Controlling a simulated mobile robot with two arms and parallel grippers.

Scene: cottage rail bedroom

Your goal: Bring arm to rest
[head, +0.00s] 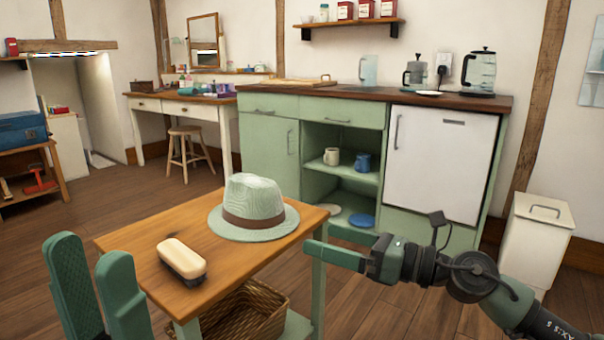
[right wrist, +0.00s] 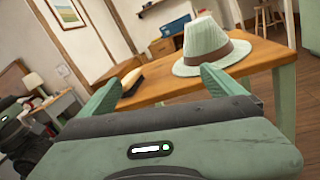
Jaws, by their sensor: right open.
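My right gripper (head: 312,248) is in the head view, just right of the small wooden table (head: 130,240). In the right wrist view its two green fingers (right wrist: 160,88) are spread apart with nothing between them. My left gripper (head: 90,250) is at the lower left of the head view, its fingertips apart and empty, in front of the table's left side. The task names no object.
A pale green hat (head: 255,195) with a brown band and a cream-topped brush (head: 182,258) lie on the table. A wicker basket (head: 250,310) is below. A green cabinet (head: 265,140) stands behind; a white bin (head: 535,235) stands right.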

